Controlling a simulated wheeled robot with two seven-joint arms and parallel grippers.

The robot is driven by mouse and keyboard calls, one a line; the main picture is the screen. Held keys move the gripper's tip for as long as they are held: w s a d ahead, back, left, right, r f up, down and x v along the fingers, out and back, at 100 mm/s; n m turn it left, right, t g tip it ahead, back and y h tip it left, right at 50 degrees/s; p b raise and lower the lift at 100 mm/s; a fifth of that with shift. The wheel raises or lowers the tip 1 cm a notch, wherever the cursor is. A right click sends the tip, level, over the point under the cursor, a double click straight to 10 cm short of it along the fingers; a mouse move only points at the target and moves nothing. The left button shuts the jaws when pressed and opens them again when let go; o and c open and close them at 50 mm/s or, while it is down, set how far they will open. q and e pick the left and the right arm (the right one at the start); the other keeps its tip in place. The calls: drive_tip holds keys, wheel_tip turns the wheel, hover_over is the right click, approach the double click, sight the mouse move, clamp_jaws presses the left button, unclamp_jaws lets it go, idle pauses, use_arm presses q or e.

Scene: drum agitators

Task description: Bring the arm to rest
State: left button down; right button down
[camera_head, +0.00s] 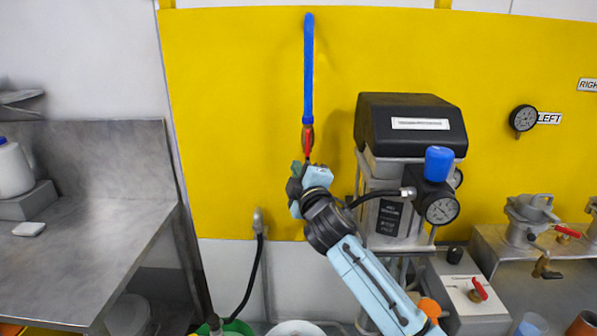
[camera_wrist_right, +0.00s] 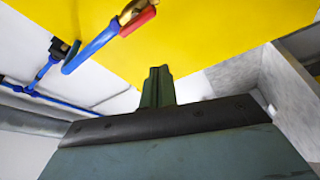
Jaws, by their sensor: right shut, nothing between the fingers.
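My right arm comes up from the lower right in the head view. Its gripper (camera_head: 297,168) is raised in front of the yellow wall panel, just below the red valve handle (camera_head: 307,140) on the blue vertical pipe. In the right wrist view the gripper fingers (camera_wrist_right: 158,85) are together with nothing between them. The red handle (camera_wrist_right: 138,20) and blue pipe (camera_wrist_right: 92,48) show above and to the left of the fingers, apart from them in that view. My left gripper is not in view.
A pump unit with a black cover (camera_head: 410,122), a blue-capped regulator and a gauge (camera_head: 441,208) stands close right of my right arm. A metal bench (camera_head: 75,250) is at the left. Valves with red levers (camera_head: 478,289) are at the lower right. The yellow panel (camera_head: 235,120) left of the pipe is clear.

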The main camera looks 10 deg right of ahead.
drive_tip(key=shift+s, duration=0.1)
